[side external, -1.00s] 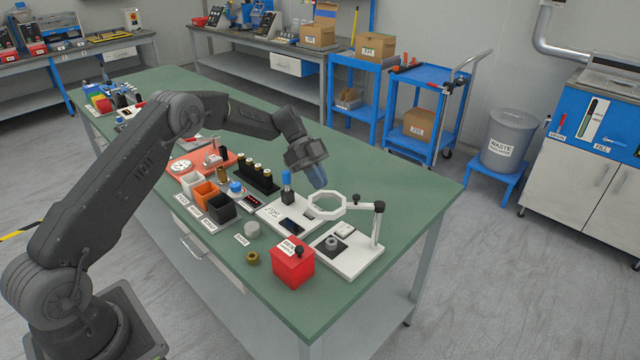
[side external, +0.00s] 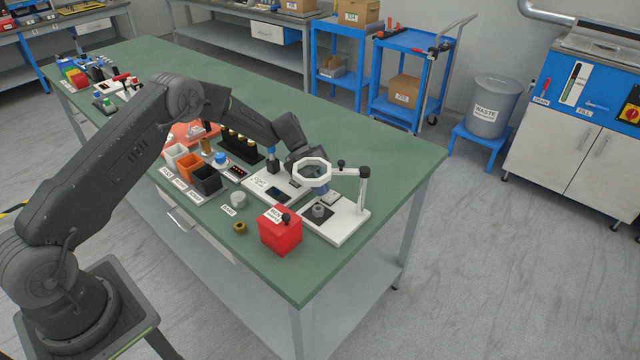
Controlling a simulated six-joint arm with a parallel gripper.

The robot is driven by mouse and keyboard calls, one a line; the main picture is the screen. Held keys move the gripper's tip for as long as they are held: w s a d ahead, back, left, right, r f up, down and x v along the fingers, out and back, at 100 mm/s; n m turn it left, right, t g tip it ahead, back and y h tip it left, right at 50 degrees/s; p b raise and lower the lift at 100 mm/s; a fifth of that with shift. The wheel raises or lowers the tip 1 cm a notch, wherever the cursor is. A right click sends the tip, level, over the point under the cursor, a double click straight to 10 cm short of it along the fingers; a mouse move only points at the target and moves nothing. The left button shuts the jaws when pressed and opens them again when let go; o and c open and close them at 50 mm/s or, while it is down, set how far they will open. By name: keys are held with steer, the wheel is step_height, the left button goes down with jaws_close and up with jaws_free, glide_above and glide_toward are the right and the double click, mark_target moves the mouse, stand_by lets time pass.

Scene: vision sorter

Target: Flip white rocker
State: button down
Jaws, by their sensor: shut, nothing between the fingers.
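The white rocker (side external: 333,203) is a small pale block on the white base plate (side external: 348,222) of the ring-magnifier stand, beside a dark pad with a grey knob-like piece (side external: 318,211). My gripper (side external: 325,192) is shut and empty. It reaches down behind the white magnifier ring (side external: 312,173), with its fingertips low at the rocker. The ring hides part of the fingers. I cannot tell whether the tips touch the rocker or which way it is tilted.
The stand's post (side external: 362,190) rises right of the rocker. A red box (side external: 280,230) with a dark knob stands in front. A white device (side external: 276,187) with a dark screen and blue-topped post is left. The green bench (side external: 390,155) is clear at right.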

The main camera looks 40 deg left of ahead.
steer(key=shift+s+f, duration=0.25)
steer(key=shift+f, duration=0.35)
steer(key=shift+w+r, duration=0.25)
steer(key=shift+w, duration=0.5)
steer(key=shift+r, duration=0.2)
steer(key=shift+w+r, duration=0.1)
steer(key=shift+r, duration=0.2)
steer(key=v, duration=1.2)
steer(key=shift+r, duration=0.6)
